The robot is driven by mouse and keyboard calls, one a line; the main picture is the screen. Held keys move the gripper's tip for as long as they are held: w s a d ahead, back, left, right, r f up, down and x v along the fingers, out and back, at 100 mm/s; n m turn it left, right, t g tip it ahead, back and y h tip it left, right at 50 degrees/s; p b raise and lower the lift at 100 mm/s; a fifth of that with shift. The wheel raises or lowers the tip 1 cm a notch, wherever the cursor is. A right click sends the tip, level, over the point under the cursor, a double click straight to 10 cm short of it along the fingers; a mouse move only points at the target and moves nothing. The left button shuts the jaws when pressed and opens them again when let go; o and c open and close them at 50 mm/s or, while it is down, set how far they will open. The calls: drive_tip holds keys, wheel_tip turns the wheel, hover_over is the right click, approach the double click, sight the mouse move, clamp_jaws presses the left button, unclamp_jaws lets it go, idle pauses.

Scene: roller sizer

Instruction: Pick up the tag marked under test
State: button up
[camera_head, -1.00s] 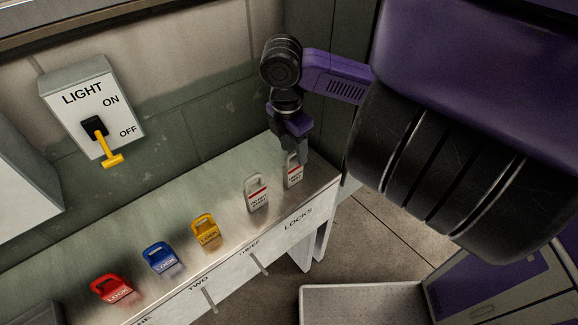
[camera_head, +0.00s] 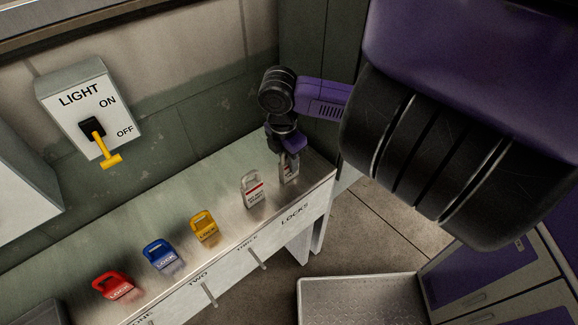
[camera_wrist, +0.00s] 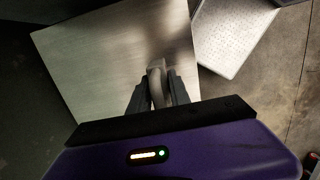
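Two grey-white tags with a red band stand at the right end of the metal shelf. The rightmost tag (camera_head: 289,175) is partly covered by my gripper (camera_head: 289,158), and its lettering is too small to read surely. My gripper points down over this tag. In the wrist view the tag's grey loop (camera_wrist: 157,72) stands between the two dark fingers of my gripper (camera_wrist: 158,92). The fingers are apart, one on each side of the loop; firm contact is not visible. The other tag (camera_head: 252,188) stands just left, free of the gripper.
Yellow (camera_head: 204,226), blue (camera_head: 160,255) and red (camera_head: 116,286) locks stand along the shelf (camera_head: 223,187) to the left. A light switch box (camera_head: 90,100) with a yellow lever hangs on the wall. A pale tray-like platform (camera_head: 360,300) lies below right.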

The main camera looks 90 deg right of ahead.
clamp_jaws()
drive_tip(key=shift+r, duration=0.15)
